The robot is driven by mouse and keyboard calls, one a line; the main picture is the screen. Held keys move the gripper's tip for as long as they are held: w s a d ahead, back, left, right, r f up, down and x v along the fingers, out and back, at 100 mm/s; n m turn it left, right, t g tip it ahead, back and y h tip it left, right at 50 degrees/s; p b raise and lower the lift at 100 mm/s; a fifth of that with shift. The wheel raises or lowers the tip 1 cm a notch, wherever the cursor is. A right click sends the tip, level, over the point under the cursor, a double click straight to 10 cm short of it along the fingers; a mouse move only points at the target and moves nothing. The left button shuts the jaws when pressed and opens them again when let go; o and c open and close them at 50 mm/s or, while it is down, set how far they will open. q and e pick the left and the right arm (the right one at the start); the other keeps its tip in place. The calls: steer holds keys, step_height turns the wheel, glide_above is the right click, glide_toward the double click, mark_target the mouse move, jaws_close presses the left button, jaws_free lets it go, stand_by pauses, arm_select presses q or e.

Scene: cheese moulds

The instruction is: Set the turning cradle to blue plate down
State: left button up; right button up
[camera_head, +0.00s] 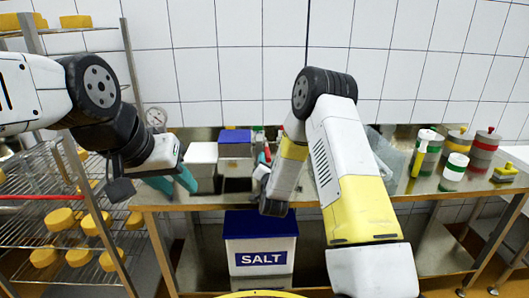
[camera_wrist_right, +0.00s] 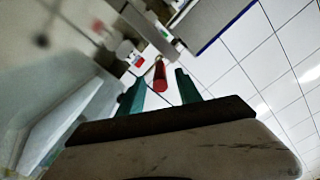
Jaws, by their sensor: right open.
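The turning cradle (camera_head: 236,160) stands on the bench in the head view, with a blue plate (camera_head: 235,136) on top and pale sides below. In the right wrist view, a blue edge (camera_wrist_right: 222,29) shows on a pale body. A red handle (camera_wrist_right: 160,76) lies in line with the gap between the open teal fingers of my right gripper (camera_wrist_right: 159,84); I cannot tell how deep it sits between them. In the head view my right arm partly hides this area. My left gripper (camera_head: 174,184) is open and empty at the bench's left end, left of the cradle.
A white box (camera_head: 202,160) stands left of the cradle. A salt bin (camera_head: 261,245) stands below the bench. Striped moulds (camera_head: 454,172) stand on the bench's right. A wire rack (camera_head: 75,235) with yellow cheeses is at the left. Bare bench (camera_head: 407,186) shows right of my right arm.

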mark_target(267, 153)
steer(key=w, duration=0.6)
steer(key=shift+w, duration=0.35)
jaws_close()
stand_by(1.1)
